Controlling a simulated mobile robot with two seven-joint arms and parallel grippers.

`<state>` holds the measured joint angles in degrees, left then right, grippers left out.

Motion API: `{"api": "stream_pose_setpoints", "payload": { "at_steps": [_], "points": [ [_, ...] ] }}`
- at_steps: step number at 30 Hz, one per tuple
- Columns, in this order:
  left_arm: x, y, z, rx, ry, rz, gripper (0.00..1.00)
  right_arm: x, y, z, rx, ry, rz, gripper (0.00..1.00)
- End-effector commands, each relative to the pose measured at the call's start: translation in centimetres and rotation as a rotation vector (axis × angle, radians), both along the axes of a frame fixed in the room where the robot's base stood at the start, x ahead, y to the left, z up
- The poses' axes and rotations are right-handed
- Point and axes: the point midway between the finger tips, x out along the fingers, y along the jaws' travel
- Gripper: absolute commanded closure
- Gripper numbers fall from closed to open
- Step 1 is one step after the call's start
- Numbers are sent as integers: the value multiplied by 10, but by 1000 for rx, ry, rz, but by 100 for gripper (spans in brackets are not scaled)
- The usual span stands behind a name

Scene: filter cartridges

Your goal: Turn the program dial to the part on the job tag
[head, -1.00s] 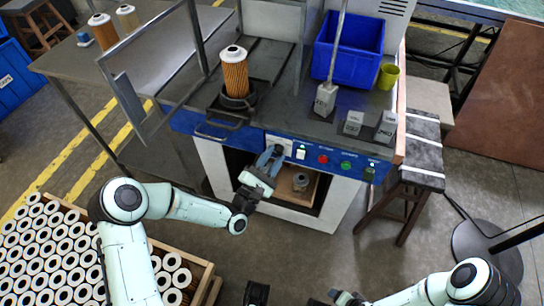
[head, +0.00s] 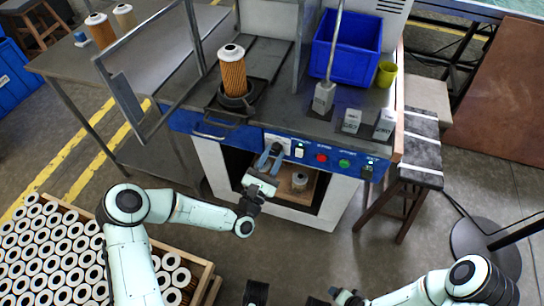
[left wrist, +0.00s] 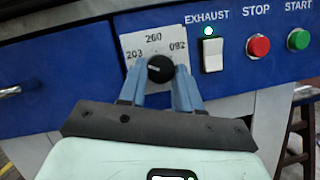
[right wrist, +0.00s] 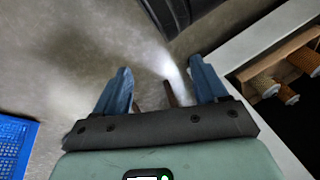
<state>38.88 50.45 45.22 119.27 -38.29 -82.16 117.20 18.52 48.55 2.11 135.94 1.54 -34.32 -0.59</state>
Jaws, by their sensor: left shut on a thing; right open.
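The program dial is a round black knob (left wrist: 160,69) on a white plate (left wrist: 143,42) in the left wrist view. The plate reads 203 at left, what looks like 260 at top and 092 at right. A small pale mark is on the knob's face, but I cannot tell which number it points to. My left gripper (left wrist: 158,82) has its blue fingers on both sides of the knob, shut on it. In the head view this gripper (head: 270,160) is at the oven's front panel. My right gripper (right wrist: 162,88) is open and empty, over the floor. I cannot make out a job tag.
Right of the dial are the exhaust switch (left wrist: 213,55) with a lit green lamp, a red stop button (left wrist: 258,46) and a green start button (left wrist: 299,39). A filter cartridge (head: 233,75) stands on the oven top. A blue bin (head: 346,45) and grey blocks (head: 351,121) are at right.

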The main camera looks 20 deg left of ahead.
Motion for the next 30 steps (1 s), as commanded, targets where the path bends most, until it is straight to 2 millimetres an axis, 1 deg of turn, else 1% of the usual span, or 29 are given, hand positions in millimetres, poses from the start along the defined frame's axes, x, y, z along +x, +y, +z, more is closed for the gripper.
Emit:
{"api": "stream_pose_setpoints", "payload": {
  "at_steps": [3, 4, 5, 6, 14, 17, 20, 23, 30],
  "points": [
    [0, 1, 0, -2, 1, 2, 97, 0, 0, 0, 0, 0, 0, 28],
    [0, 1, 0, -2, 1, 2, 57, 0, 0, 0, 0, 0, 0, 28],
    [0, 1, 0, -2, 1, 2, 47, 0, 0, 0, 0, 0, 0, 28],
    [0, 1, 0, -1, 1, 1, 41, 0, 0, 0, 0, 0, 0, 28],
    [0, 0, 0, 0, 0, 0, 41, 0, 0, 0, 0, 0, 0, 28],
    [-4, 1, -2, 0, 2, 1, 41, -1, 0, 1, 1, 2, 1, 28],
    [-16, 4, -6, 1, 4, 1, 41, -3, 2, 3, 4, 8, 4, 28],
    [-34, 7, -14, 0, 6, 1, 41, -7, 4, 5, 10, 18, 7, 28],
    [-85, 17, -32, -2, 5, 2, 41, -13, 7, 9, 18, 35, 14, 28]
  ]
}}
